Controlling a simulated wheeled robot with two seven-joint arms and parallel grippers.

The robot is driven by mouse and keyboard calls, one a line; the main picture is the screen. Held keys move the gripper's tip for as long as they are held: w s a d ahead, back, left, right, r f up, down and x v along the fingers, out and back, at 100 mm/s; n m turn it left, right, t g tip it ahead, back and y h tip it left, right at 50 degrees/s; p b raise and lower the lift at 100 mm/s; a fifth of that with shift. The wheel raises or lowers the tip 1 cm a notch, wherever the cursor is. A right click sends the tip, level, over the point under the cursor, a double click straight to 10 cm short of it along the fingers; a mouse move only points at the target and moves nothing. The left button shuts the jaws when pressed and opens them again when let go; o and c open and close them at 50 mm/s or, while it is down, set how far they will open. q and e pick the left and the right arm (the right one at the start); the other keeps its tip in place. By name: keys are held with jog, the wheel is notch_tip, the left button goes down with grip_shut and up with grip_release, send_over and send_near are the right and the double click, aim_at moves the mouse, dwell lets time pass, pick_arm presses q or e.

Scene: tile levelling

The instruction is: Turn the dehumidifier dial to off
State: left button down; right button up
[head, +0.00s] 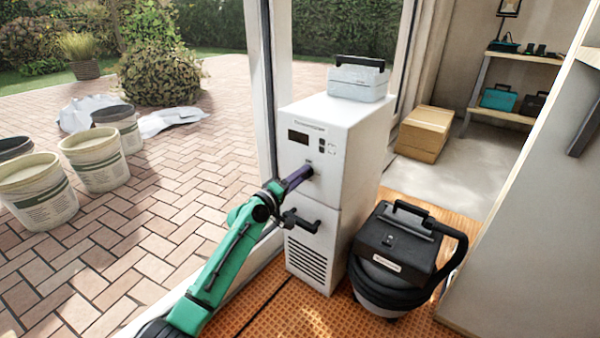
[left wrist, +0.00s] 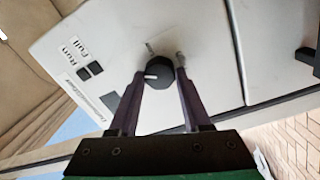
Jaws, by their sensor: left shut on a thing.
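The dehumidifier (head: 345,135) is a tall white cabinet standing by the glass door, with a dark display on its front. Its dial (left wrist: 158,67) is a black knob with a white pointer mark; in the left wrist view the mark is at the knob's lower left. My left gripper (head: 305,174) reaches the front panel below the display, and its fingers hide the dial in the head view. In the left wrist view the two purple fingers (left wrist: 159,72) are on either side of the dial, shut on it. My right gripper is not in view.
A black handle (head: 300,221) sticks out of the cabinet below my left gripper. A grey case (head: 358,82) rests on top. A black vacuum (head: 395,255) with a hose stands close on the right. Several buckets (head: 38,192) stand on the paving at left.

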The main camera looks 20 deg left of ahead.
pick_arm(q)
jog(key=shift+n+p, duration=1.4)
jog(key=shift+n, duration=2)
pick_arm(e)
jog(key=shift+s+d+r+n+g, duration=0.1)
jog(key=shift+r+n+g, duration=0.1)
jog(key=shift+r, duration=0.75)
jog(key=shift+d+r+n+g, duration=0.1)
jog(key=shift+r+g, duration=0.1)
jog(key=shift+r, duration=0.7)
pick_arm(q)
jog(key=shift+f, duration=0.1)
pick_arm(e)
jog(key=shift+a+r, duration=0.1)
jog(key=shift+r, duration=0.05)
pick_arm(q)
jog(key=shift+c, duration=1.8)
grip_release()
